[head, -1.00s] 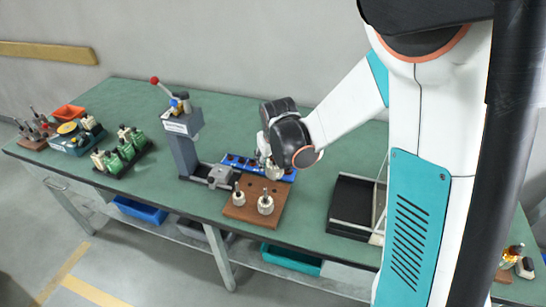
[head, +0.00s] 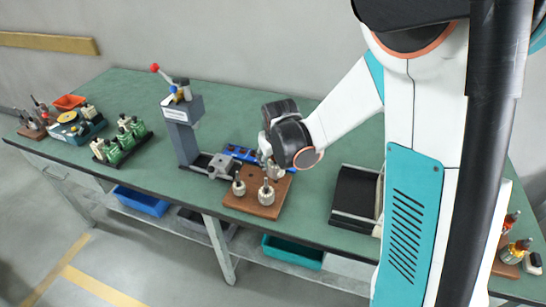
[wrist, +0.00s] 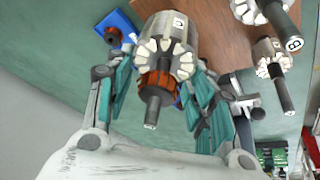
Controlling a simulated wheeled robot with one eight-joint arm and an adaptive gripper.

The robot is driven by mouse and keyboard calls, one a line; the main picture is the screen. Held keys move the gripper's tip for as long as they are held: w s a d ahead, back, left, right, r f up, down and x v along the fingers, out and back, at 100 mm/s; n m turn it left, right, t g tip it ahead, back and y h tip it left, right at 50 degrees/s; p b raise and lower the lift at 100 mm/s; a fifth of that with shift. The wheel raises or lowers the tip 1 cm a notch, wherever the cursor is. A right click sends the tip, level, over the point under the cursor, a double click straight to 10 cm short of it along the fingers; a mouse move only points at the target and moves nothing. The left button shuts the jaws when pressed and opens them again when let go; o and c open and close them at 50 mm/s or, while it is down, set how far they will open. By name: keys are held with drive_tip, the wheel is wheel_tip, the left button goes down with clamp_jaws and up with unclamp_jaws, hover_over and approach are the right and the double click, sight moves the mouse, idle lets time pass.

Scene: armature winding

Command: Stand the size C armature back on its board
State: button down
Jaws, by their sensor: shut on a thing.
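My gripper (wrist: 162,95) is shut on the size C armature (wrist: 168,38), a grey-and-white core with a copper commutator and a steel shaft. Its white label looks like a turned C. In the head view my gripper (head: 273,166) is at the back right of the brown wooden board (head: 240,205), partly hiding the held armature. Whether that armature touches the board is unclear. Two other armatures stand on the board, a smaller one (head: 239,187) and a larger one (head: 266,194).
A blue tray (head: 240,153) lies behind the board. A grey press with a red-knobbed lever (head: 181,125) stands to the left. A black open tray (head: 354,197) is to the right, with bare green table between it and the board.

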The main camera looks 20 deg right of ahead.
drive_tip(key=shift+f+b, duration=1.2)
drive_tip(key=shift+f, duration=0.25)
idle(0.5)
drive_tip(key=c, duration=0.6)
unclamp_jaws()
drive_tip(key=shift+c, duration=0.2)
drive_tip(key=shift+r, duration=0.1)
drive_tip(key=shift+r+p, duration=1.6)
drive_tip(key=shift+r, duration=0.6)
